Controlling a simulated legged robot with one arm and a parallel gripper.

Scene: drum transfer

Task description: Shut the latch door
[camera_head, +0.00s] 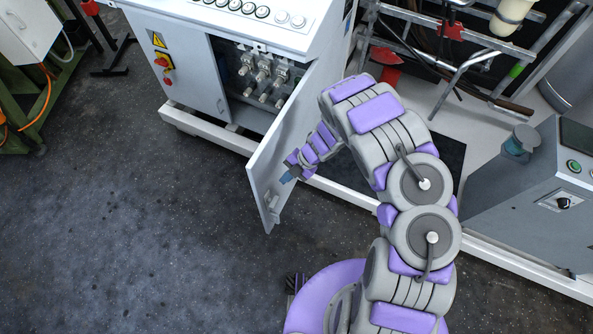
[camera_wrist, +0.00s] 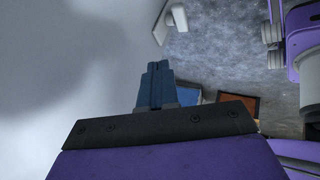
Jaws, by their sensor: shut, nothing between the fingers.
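The latch door (camera_head: 262,186) stands wide open on the white cabinet (camera_head: 190,62) in the head view, swung out from the right side of the opening. Its pale surface (camera_wrist: 60,70) fills the left of the wrist view. My gripper (camera_head: 287,178) is shut and empty, with its blue fingertips close to the door. I cannot tell whether they touch it. In the wrist view the shut blue fingers (camera_wrist: 156,85) point up along the door surface. A small latch (camera_head: 272,200) shows near the door's lower free edge.
The open compartment holds several metal fittings (camera_head: 265,75). A red switch (camera_head: 163,62) is on the cabinet's left front panel. A grey control console (camera_head: 530,200) stands at right. The dark floor (camera_head: 120,220) left of the door is clear.

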